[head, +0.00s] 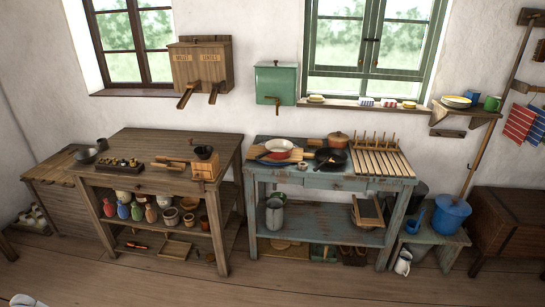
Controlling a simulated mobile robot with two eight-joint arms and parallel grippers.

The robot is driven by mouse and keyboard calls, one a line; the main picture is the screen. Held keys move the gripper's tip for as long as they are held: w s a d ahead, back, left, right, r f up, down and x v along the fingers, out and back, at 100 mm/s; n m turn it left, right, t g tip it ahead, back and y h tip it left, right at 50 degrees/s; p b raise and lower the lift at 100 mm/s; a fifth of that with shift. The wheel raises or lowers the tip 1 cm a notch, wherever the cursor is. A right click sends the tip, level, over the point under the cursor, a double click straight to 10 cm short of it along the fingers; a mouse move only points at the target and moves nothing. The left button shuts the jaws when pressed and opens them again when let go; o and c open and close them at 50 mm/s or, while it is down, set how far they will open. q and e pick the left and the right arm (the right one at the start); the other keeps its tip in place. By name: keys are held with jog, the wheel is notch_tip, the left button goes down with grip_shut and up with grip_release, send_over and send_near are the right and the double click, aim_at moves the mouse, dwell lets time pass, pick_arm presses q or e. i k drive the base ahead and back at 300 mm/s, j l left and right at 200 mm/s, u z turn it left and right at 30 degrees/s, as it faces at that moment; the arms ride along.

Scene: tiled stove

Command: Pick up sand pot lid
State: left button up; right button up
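I cannot tell for sure which thing is the sand pot. A small brown pot (338,141) with what looks like a lid on it stands at the back of the blue table, behind a black pan. Several small pots and jars (172,216) stand on the shelf of the brown table; they are too small to make out any lid.
The brown table (138,144) holds a wooden mill (205,168). A blue bucket (450,215) stands at right. The front floor is mostly clear.

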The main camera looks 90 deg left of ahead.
aim_at(337, 136)
jog(key=u, duration=2.65)
